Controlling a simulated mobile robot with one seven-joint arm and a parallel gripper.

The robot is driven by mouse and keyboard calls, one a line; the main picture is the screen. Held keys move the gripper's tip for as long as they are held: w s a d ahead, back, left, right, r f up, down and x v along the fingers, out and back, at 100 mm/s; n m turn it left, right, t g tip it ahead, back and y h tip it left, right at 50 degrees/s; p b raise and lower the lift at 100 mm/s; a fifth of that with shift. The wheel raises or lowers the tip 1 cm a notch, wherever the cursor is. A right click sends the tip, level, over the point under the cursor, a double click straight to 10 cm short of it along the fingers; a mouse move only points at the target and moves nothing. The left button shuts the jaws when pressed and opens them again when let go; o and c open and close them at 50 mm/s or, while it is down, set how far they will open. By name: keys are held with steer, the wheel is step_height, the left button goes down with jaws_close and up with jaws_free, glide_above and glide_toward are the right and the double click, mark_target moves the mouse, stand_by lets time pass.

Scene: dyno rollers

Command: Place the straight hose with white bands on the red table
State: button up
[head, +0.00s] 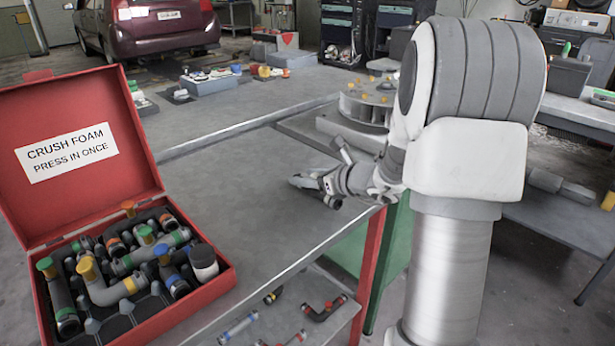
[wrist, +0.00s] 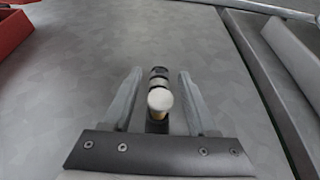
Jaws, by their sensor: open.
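The red table (head: 265,190) has a grey top and red legs. My gripper (head: 312,184) is low over its top, near the right edge, in the head view. In the wrist view, my gripper (wrist: 160,74) is open, with one finger on each side of a dark straight piece with pale bands and a round whitish end (wrist: 159,99). This looks like the straight hose with white bands. Gaps show between it and both fingers. I cannot tell whether it touches the tabletop.
An open red case (head: 190,318) of capped hoses stands at the table's left. Loose hoses, one blue-banded (head: 238,327) and one red-banded (head: 325,308), lie on the lower shelf. A bench with a round grey part (head: 365,106) is behind my gripper. The table's middle is clear.

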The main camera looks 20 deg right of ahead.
steer(key=shift+r, duration=0.15)
steer(key=shift+s+d+r+p, duration=0.15)
steer(key=shift+s+r+p, duration=0.05)
steer(key=shift+s+p, duration=0.1)
steer(key=p+v, duration=0.3)
steer(key=v, duration=0.8)
steer(key=shift+s, duration=0.1)
